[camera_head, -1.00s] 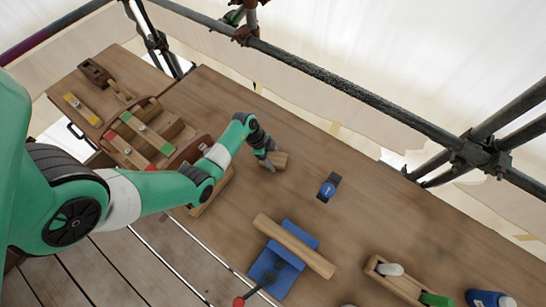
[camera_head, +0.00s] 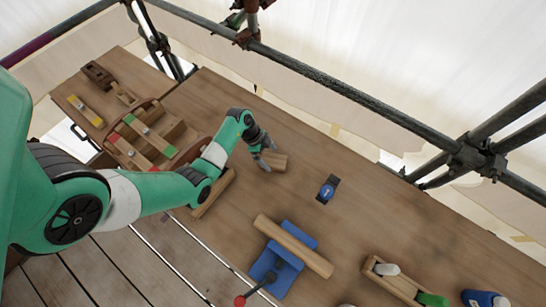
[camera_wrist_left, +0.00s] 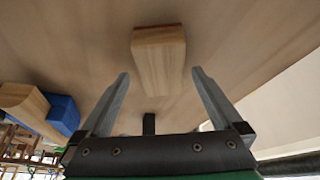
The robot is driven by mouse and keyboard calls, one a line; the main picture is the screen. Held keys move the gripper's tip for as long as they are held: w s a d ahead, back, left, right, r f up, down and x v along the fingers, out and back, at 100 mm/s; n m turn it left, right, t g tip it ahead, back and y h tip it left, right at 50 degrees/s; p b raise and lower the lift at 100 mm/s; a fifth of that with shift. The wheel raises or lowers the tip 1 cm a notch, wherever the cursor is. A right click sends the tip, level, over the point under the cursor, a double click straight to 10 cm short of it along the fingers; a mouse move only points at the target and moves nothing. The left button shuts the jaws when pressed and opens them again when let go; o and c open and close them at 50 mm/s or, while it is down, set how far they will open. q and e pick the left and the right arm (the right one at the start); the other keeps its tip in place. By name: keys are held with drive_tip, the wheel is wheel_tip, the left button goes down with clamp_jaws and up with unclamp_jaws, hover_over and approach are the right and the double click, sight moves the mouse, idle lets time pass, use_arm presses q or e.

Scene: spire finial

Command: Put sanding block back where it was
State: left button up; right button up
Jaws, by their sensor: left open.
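A small pale wooden block (camera_head: 276,161), which looks like the sanding block, lies on the wooden workbench (camera_head: 350,205) in the head view. It also shows in the left wrist view (camera_wrist_left: 160,58), just ahead of the fingertips and between their lines. My left gripper (camera_head: 264,161) is beside the block's left end. In the left wrist view my left gripper (camera_wrist_left: 160,75) has its fingers spread, with nothing between them. My right gripper is not in view.
A blue vise (camera_head: 270,265) with a wooden bar (camera_head: 293,246) across it stands on the bench. A small dark device with a blue dial (camera_head: 327,190) lies right of the block.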

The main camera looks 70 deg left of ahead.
use_arm(q)
drive_tip(key=p+v, duration=0.2)
drive_tip(key=v, duration=0.6)
drive_tip(key=shift+r, duration=0.1)
